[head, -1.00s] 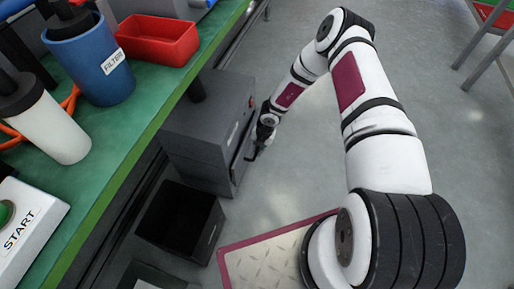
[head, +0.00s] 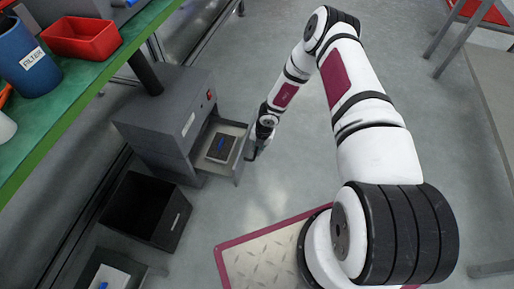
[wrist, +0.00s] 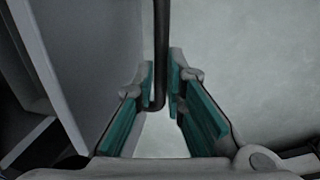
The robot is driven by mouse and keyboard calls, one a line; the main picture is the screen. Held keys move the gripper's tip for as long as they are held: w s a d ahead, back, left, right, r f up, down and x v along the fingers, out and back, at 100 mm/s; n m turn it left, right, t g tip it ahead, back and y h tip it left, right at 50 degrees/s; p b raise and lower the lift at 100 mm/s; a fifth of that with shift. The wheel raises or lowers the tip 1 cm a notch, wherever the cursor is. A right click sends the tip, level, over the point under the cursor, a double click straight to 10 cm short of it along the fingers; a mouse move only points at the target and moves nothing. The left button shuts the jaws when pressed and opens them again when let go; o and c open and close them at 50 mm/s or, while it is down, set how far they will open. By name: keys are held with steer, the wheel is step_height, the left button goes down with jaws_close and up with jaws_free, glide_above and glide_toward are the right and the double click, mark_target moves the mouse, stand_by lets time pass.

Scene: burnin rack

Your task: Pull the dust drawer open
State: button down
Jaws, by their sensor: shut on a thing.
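The dust drawer (head: 229,129) stands out from the grey cabinet (head: 165,125) under the bench in the head view. Its inside shows, with a dark flat piece bearing a blue mark (head: 221,147) lying in it. My gripper (head: 257,146) is at the drawer's front, on its right side. In the wrist view, the green-padded fingers of my gripper (wrist: 162,95) are closed around the dark bar handle (wrist: 160,40). The drawer's grey front (wrist: 85,60) is just left of the fingers.
An empty black bin (head: 146,212) stands on the floor in front of the cabinet. The green-topped bench (head: 75,100) holds a red tray (head: 82,40) and a blue filter container (head: 30,62). The floor right of my gripper is clear.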

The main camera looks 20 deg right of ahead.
steer(key=shift+s+d, duration=0.1)
steer(key=shift+d, duration=0.05)
steer(key=c, duration=1.7)
jaws_free()
steer(key=shift+o, duration=0.2)
step_height(320, 180, up, 12)
steer(key=s+d, duration=0.1)
steer(key=shift+s+d+f, duration=0.15)
steer(key=shift+d, duration=0.2)
